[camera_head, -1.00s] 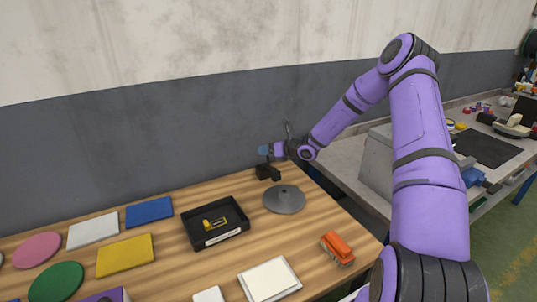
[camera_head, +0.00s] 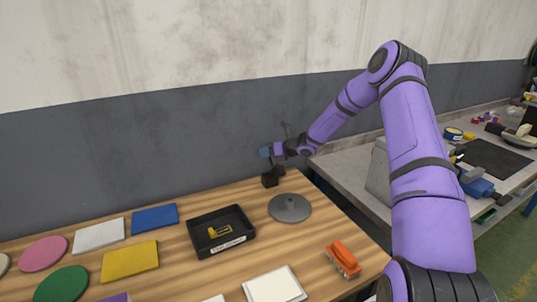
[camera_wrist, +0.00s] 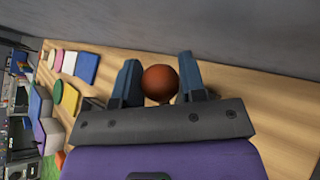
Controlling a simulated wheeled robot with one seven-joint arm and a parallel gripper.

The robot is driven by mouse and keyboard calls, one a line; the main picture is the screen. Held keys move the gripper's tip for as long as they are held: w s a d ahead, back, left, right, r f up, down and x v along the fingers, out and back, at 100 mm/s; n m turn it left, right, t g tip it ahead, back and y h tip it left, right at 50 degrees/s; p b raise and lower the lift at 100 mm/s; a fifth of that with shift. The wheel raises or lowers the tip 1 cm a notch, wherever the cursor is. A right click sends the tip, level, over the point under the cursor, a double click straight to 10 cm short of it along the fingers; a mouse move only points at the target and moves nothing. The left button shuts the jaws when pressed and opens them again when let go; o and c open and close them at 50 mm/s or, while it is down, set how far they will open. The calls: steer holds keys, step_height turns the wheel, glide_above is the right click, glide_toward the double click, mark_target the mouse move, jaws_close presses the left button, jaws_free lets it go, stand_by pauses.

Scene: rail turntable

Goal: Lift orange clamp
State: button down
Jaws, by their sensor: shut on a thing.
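A small black clamp base (camera_head: 272,178) stands at the back right of the wooden table in the head view. My gripper (camera_head: 266,152) is just above it, small and far off. In the wrist view, my gripper (camera_wrist: 158,66) has its blue-grey fingers on both sides of a round orange-brown knob (camera_wrist: 159,82) and is shut on it. I take the knob for the orange clamp's handle end; its join to the base is hidden. A separate orange block-like thing (camera_head: 343,257) lies at the table's right edge.
A grey disc (camera_head: 290,208) lies in front of the clamp base. A black tray (camera_head: 249,243) with a yellow item stands left of it. Coloured pads, such as a blue one (camera_head: 155,218), cover the left. The grey wall (camera_head: 130,140) is close behind the table.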

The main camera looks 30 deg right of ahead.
steer(key=shift+f, duration=0.1)
steer(key=c, duration=0.7)
jaws_free()
steer(key=shift+d, duration=0.1)
steer(key=v, duration=1)
steer(key=shift+s+d, duration=0.1)
steer(key=shift+s, duration=0.15)
